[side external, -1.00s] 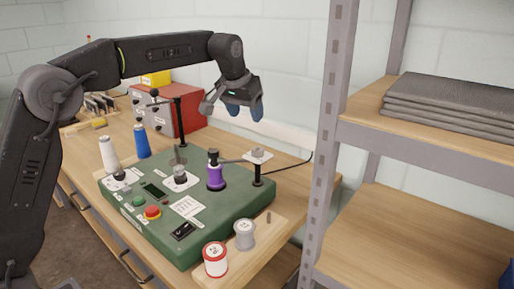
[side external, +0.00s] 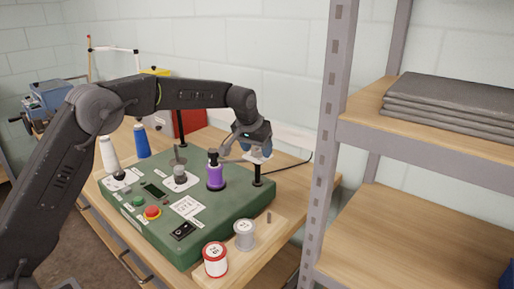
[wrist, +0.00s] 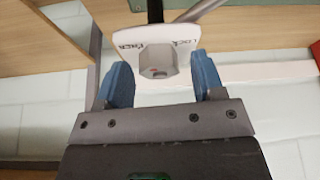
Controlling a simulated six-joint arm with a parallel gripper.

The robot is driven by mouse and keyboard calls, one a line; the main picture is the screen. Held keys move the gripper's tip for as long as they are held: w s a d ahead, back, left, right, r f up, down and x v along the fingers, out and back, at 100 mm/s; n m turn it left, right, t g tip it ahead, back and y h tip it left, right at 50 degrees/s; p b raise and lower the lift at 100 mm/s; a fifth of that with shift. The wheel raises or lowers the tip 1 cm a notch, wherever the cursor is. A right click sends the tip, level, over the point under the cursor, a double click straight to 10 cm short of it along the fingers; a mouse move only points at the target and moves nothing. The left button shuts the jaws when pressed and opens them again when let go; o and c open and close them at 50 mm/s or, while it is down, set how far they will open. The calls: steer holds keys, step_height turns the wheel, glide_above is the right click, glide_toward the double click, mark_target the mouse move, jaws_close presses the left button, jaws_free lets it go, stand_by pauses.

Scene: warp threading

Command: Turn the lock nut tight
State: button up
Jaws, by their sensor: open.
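The lock nut (wrist: 158,65) is a pale grey knob on a white plate (wrist: 134,39) marked LOCK and FREE, seen in the wrist view. It lies between the two blue fingers of my gripper (wrist: 160,70), with a visible gap on each side. In the side view, my gripper (side external: 254,150) is at the white plate (side external: 254,158) on top of the black post (side external: 257,176). The nut is hidden behind the fingers there. My gripper is open and holds nothing.
A purple thread cone (side external: 215,176) stands close left of the post on the green machine base (side external: 228,222). Red (side external: 215,260) and grey (side external: 244,236) spools stand at the front. A metal shelf upright (side external: 331,110) rises to the right.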

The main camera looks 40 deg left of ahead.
steer(key=c, duration=0.9)
steer(key=shift+m, duration=0.4)
steer(key=m+h, duration=0.1)
steer(key=m, duration=0.2)
steer(key=shift+a+h, duration=0.1)
steer(key=shift+h, duration=0.2)
steer(key=m, duration=0.2)
steer(key=m+h, duration=0.1)
steer(key=m, duration=0.1)
steer(key=shift+w+m+g+h, duration=0.1)
steer(key=shift+m+g+h, duration=0.2)
steer(key=m+g+h, duration=0.1)
steer(key=m, duration=0.3)
steer(key=shift+m+g+h, duration=0.4)
steer(key=shift+m+g, duration=0.4)
steer(key=shift+m, duration=1.2)
